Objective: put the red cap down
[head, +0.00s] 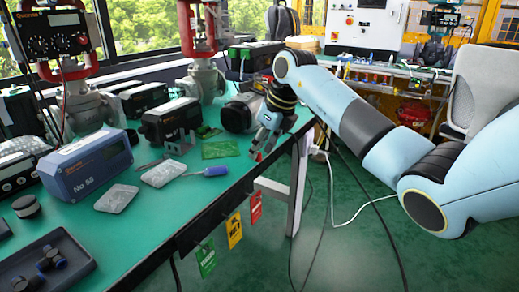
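My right gripper (260,150) points down over the right edge of the green-topped workbench (145,215), its arm coming in from the right. A small red piece, which looks like the red cap (258,156), shows between its fingertips. The fingers appear closed on it. It is low, close to the bench top near the edge; I cannot tell whether it touches the surface. Most of the cap is hidden by the fingers. My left gripper is not in view.
A green circuit board (221,149) and a blue-handled screwdriver (208,172) lie left of the gripper. A dark round housing (239,114) stands close behind it. Further left are a blue box (87,166), two clear packets and a dark tray (45,265). Bare bench lies in front.

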